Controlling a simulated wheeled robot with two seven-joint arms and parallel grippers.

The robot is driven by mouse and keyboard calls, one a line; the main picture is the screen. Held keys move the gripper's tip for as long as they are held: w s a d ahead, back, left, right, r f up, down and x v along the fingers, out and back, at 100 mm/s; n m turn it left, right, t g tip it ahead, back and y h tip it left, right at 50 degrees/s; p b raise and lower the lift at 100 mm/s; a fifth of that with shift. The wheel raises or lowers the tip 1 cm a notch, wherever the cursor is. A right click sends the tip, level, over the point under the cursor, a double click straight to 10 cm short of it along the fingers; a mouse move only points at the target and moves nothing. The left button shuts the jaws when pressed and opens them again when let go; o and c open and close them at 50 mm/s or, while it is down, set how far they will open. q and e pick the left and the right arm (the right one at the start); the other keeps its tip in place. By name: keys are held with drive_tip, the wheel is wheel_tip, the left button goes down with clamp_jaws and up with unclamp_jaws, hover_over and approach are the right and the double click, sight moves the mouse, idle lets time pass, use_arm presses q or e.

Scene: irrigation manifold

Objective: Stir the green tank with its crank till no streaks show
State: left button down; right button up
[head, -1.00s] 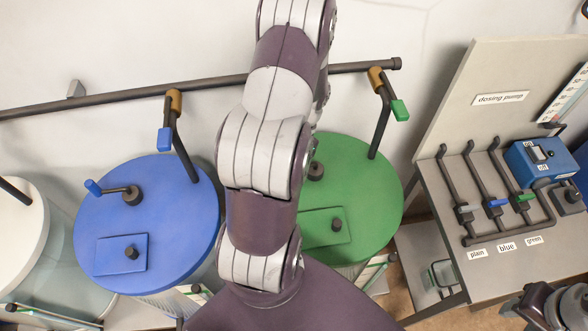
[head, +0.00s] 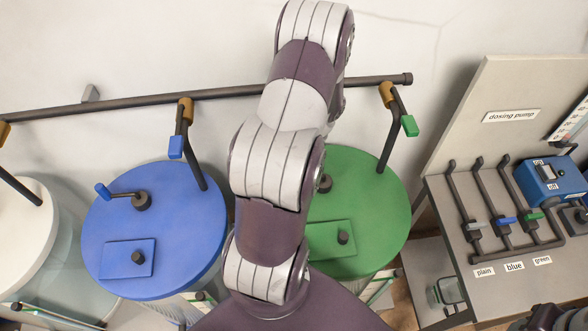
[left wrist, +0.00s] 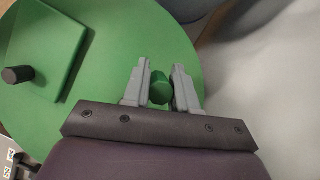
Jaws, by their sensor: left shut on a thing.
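The green tank (head: 365,210) stands right of centre in the head view, its round lid partly covered by my left arm. The crank hub (head: 324,183) shows just right of the arm; the crank's arm and handle are hidden there. In the left wrist view, my left gripper (left wrist: 159,90) is over the green lid (left wrist: 110,35) with its two grey fingers on either side of the round green crank handle (left wrist: 159,88). It is shut on this handle. The tank's liquid is mostly hidden, so I cannot tell whether streaks show. My right gripper's fingers are not visible.
The blue tank (head: 170,225) with its own crank (head: 140,200) stands to the left, and a white tank (head: 25,230) beyond it. A dark pipe (head: 240,91) with taps runs behind. The dosing pump bench (head: 445,210) stands at the right.

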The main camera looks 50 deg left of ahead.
use_arm(q)
drive_tip(key=c, duration=1.2)
unclamp_jaws()
drive_tip(key=shift+o, duration=1.4)
drive_tip(key=shift+s+a, duration=0.2)
drive_tip(key=shift+w+r, duration=0.25)
drive_tip(key=shift+r, duration=0.1)
drive_tip(key=p+v, duration=0.4)
drive_tip(key=v, duration=0.7)
drive_tip(key=shift+r, duration=0.45)
